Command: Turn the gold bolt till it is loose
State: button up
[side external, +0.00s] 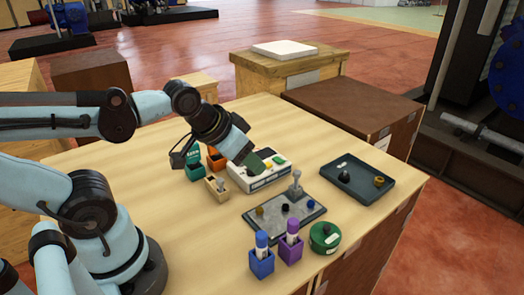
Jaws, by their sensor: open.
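A small gold bolt (260,211) stands at the left end of a dark grey plate (272,228) on the table. My gripper (253,163) is above and behind the plate, over a white box. It is open, points down to the right, and is well apart from the gold bolt. Its fingertips are small in this view, and I see nothing held.
The white box (262,181) has coloured buttons on top. A dark tray (352,188) at right holds a black piece and a brown-gold piece. Blue (262,264) and purple (290,249) holders and a green round container (325,238) stand in front.

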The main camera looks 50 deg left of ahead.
aim_at(259, 209)
jog(key=shift+w+d+f+m+g, duration=0.3)
jog(key=shift+f+m+g, duration=1.35)
jog(key=shift+m, duration=1.9)
jog(key=shift+w+d+f+m+g, duration=0.25)
jog(key=shift+f+m+g, duration=0.5)
jog(key=shift+f+m, duration=2.2)
jog(key=shift+w+d+f+m+g, duration=0.3)
jog(key=shift+f+m+g, duration=1.05)
jog(key=shift+m, duration=2.75)
jog(key=shift+f, duration=0.15)
jog(key=shift+s, duration=0.1)
grip_shut()
